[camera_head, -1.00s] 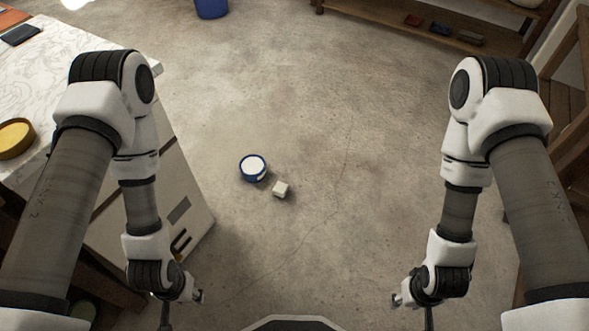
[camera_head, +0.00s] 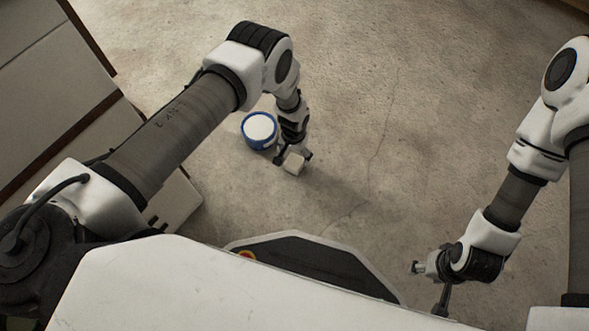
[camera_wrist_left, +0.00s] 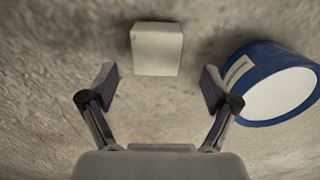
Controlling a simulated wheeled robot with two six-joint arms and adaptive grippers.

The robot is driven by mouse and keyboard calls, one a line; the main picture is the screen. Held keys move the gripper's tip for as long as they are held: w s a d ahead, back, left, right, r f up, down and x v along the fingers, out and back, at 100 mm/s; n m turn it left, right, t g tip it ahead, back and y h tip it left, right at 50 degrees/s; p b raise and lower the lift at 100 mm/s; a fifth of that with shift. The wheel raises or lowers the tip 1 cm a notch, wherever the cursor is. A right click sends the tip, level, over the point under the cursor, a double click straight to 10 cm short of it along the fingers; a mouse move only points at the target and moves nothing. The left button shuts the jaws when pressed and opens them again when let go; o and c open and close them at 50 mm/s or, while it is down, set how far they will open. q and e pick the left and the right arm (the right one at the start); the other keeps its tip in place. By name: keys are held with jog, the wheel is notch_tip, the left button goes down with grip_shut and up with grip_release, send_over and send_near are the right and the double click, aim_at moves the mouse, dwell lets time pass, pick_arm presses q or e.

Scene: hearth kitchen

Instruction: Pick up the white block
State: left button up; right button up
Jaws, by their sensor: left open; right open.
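The white block (camera_head: 294,163) lies on the floor, seen in the head view at the tip of my left arm. My left gripper (camera_head: 293,159) is open, pointing down above the block. In the left wrist view the block (camera_wrist_left: 157,49) shows just ahead of the fingertips, centred between the two open fingers (camera_wrist_left: 160,88), with nothing held. My right gripper (camera_head: 430,287) is open and empty at the lower right of the head view, well away from the block.
A round blue container with a white top (camera_head: 259,129) stands close beside the block; it also shows right of the fingers in the left wrist view (camera_wrist_left: 275,85). A pale cabinet (camera_head: 60,100) is at the left. The concrete floor (camera_head: 350,110) is otherwise clear around the block.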

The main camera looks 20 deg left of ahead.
aim_at(294, 161)
pick_arm(q)
jog(key=f+b, duration=0.1)
jog(key=f, duration=0.1)
jog(key=f+b, duration=0.2)
jog(key=f, duration=0.1)
jog(key=shift+s+d+f, duration=0.15)
jog(key=shift+s+f, duration=0.15)
jog(key=shift+r, duration=0.1)
jog(key=shift+c, duration=0.7)
jog(key=c, duration=1.2)
jog(key=shift+o, duration=0.2)
notch_tip(294, 161, up, 10)
jog(key=p, duration=0.5)
jog(key=shift+r+p, duration=0.1)
jog(key=shift+p, duration=0.25)
